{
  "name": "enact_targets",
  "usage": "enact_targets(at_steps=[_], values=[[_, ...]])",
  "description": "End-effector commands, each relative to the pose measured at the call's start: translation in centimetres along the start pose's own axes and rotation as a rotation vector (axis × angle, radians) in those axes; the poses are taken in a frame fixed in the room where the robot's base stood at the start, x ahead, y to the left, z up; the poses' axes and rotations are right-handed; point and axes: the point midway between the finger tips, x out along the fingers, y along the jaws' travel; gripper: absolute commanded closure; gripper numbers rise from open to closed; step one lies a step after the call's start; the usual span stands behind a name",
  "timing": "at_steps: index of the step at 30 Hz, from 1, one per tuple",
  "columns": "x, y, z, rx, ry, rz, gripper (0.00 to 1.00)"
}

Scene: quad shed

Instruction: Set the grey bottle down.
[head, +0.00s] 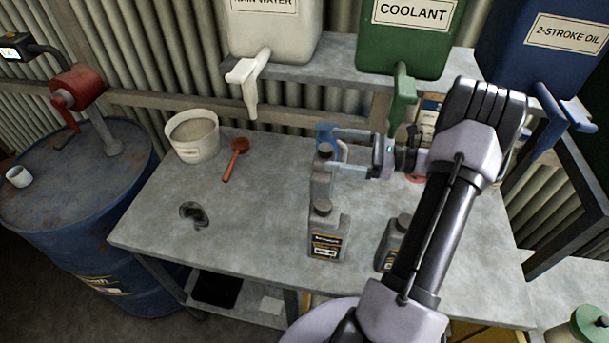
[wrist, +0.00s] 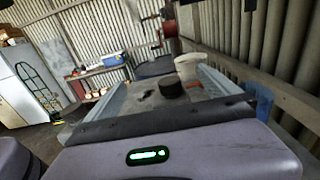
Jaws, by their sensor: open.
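A grey bottle (head: 320,183) with a dark cap is upright on the metal bench, between the two fingers of my gripper (head: 335,150). The fingers are open and reach to the left around its upper part. Its base is hidden behind a second grey bottle with a black label (head: 325,238), which stands in front. In the wrist view the dark round cap (wrist: 171,89) shows just beyond my gripper. A third grey bottle (head: 390,245) stands to the right, partly hidden by my arm.
A white bucket (head: 195,140) and a red scoop (head: 234,160) are at the back left of the bench (head: 255,220). A blue item (head: 326,132) is behind the gripper. Spigots of the white, green and blue tanks (head: 403,95) hang above the back edge. The left front is mostly clear.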

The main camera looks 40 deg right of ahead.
Motion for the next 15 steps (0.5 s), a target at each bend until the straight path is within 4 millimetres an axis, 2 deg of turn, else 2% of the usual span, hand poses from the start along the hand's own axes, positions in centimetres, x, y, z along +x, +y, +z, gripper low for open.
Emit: enact_targets(at_steps=[1, 3, 9, 13, 15], values=[[-0.1, 0.0, -1.8, 0.0, 0.001, -0.001, 0.0], [0.0, 0.0, -2.9, -0.001, 0.001, 0.0, 0.0], [0.0, 0.0, -5.3, -0.001, 0.002, 0.001, 0.0], [0.0, 0.0, -6.2, 0.0, 0.002, 0.001, 0.0], [0.0, 0.0, -7.8, 0.0, 0.002, 0.002, 0.0]])
